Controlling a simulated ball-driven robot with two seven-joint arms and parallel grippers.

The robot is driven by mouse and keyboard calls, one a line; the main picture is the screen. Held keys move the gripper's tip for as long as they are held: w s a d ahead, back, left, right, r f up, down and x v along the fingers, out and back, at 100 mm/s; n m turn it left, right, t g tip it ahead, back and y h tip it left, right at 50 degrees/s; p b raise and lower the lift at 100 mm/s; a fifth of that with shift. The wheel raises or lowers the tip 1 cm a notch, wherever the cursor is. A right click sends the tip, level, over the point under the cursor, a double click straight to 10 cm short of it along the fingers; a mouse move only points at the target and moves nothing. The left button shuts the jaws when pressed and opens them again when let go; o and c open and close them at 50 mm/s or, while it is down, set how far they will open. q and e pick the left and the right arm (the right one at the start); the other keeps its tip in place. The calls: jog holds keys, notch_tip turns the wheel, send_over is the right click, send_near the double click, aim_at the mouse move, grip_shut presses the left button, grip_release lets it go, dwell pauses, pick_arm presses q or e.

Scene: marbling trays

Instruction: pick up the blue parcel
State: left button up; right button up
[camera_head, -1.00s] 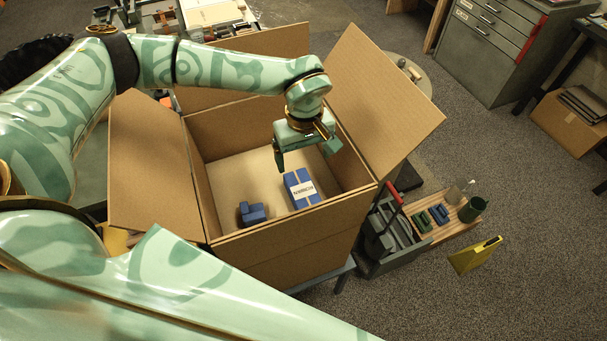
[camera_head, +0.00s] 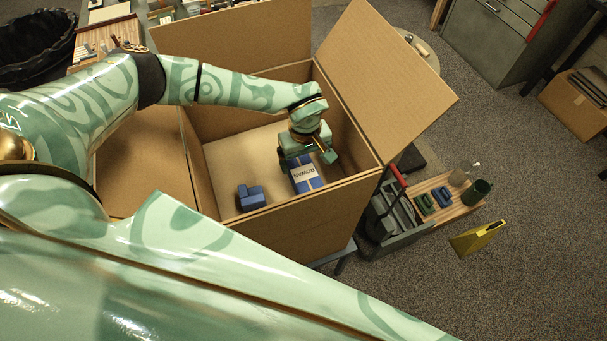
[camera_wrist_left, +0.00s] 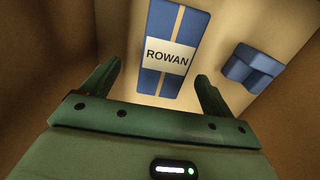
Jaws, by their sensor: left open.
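The blue parcel (camera_head: 311,186) has a tan stripe and a white label reading ROWAN. It lies on the floor of the large open cardboard box (camera_head: 290,232). My left gripper (camera_head: 306,162) is open and empty inside the box, just above the parcel's far part and partly covering it. In the left wrist view the parcel (camera_wrist_left: 155,84) lies ahead, between the directions of the two open fingers (camera_wrist_left: 158,72). Whether the fingers reach down beside it is unclear. My right gripper is not in view.
A smaller blue stepped block (camera_head: 250,197) lies left of the parcel in the box, also seen in the left wrist view (camera_wrist_left: 252,69). The box walls and raised flaps (camera_head: 388,85) surround the gripper. A grey tool carrier (camera_head: 395,220) stands right of the box.

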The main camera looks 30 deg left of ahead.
aim_at(303, 169)
pick_arm(q)
jog(key=f, duration=0.4)
jog(key=shift+s+a+f, duration=0.1)
jog(key=shift+s+f, duration=0.25)
jog(key=shift+f, duration=0.05)
jog(key=c, duration=1.3)
jog(key=shift+r, duration=0.1)
